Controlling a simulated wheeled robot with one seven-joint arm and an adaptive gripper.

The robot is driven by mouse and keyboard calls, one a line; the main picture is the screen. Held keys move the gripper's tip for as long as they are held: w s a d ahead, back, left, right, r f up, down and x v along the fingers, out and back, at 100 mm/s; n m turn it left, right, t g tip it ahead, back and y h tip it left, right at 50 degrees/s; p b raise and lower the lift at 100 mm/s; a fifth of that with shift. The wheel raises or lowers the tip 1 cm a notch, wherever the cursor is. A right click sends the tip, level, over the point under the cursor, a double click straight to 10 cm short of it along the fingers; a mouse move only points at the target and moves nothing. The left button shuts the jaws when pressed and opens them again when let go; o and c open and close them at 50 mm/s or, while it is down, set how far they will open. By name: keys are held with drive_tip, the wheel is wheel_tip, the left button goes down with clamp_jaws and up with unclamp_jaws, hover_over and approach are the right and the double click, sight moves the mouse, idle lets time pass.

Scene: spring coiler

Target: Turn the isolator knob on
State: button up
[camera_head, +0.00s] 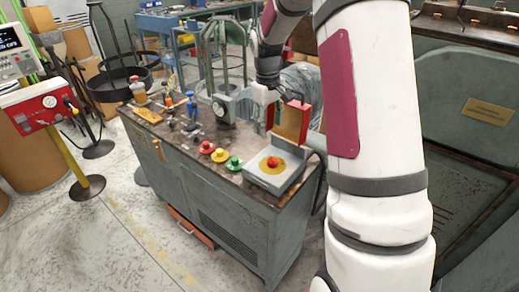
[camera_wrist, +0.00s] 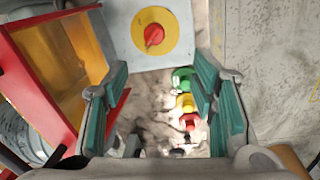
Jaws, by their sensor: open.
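The isolator knob (camera_head: 272,162) is red, on a round yellow plate on top of a light grey box (camera_head: 257,179) at the near right corner of the workbench. In the wrist view the knob (camera_wrist: 154,35) sits at the top centre, with its yellow plate (camera_wrist: 171,19) around it. Its handle looks slightly slanted there. My gripper (camera_wrist: 160,74) is open and empty, its teal finger pads apart. The knob lies beyond the fingertips and is not between them. In the head view my wrist is above the bench, behind the box, and the fingers are hard to make out.
Green (camera_head: 235,163), yellow (camera_head: 219,155) and red (camera_head: 206,147) buttons stand in a row left of the box. A red-framed amber panel (camera_head: 293,122) rises behind the box; in the wrist view this panel (camera_wrist: 60,58) is close to the left finger. Tools and bottles occupy the bench's far left.

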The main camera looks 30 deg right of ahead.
sight(272, 158)
drive_tip(key=f, duration=0.5)
drive_tip(key=d+f, duration=0.1)
drive_tip(key=f, duration=0.4)
drive_tip(key=d+f+p, duration=0.1)
drive_tip(key=f, duration=0.4)
drive_tip(key=shift+w+d+f, duration=0.1)
drive_tip(key=shift+w+f, duration=0.2)
drive_tip(key=shift+w, duration=0.05)
drive_tip(key=c, duration=1.1)
